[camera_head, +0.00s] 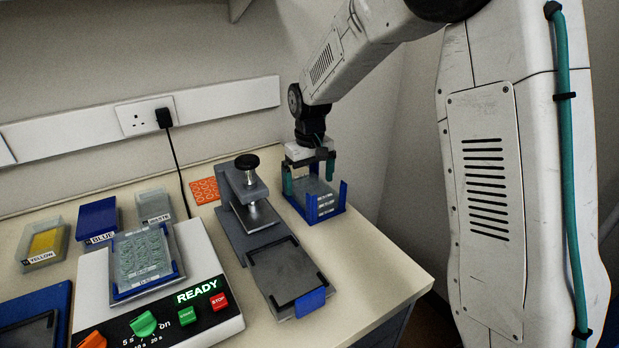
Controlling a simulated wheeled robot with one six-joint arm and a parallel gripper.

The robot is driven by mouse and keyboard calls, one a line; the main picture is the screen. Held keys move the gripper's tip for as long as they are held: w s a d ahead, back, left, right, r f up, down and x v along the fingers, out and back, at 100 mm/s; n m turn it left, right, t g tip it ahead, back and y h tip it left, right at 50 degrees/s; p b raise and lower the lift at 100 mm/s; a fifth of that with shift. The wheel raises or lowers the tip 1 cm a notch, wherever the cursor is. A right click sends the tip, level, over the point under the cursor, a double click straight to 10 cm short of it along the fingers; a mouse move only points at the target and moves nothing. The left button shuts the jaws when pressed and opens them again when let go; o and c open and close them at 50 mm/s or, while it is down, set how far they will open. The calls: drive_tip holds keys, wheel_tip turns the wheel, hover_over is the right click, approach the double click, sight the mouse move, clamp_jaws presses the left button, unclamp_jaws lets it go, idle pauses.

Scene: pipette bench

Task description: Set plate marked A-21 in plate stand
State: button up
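My gripper (310,178) points down at the back right of the bench, its teal fingertips on either side of a small stack of clear plates (318,190). The stack sits between the blue corner posts of a blue holder (343,197). Several white labels show on the stack's front, too small to read, so I cannot tell which plate is A-21. I cannot tell whether the fingers touch a plate. Another clear plate with a grid of wells (142,257) lies in a blue-edged holder on the white machine; its label is also unreadable.
A grey press with a black knob (247,162) stands just left of the stack, with a dark flat bed (288,272) in front. The white machine (205,258) reads READY. The front right bench is clear.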

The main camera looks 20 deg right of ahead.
drive_tip(key=shift+r, duration=0.15)
wheel_tip(320, 180, up, 12)
idle(0.5)
drive_tip(key=s+d+r, duration=0.1)
drive_tip(key=s+r, duration=0.3)
drive_tip(key=s, duration=0.6)
drive_tip(key=s+d+f+m, duration=0.1)
drive_tip(key=s, duration=1.2)
drive_tip(key=s+d+f+m+t, duration=0.1)
drive_tip(key=s+f, duration=0.1)
drive_tip(key=s, duration=1.1)
drive_tip(key=shift+f, duration=0.1)
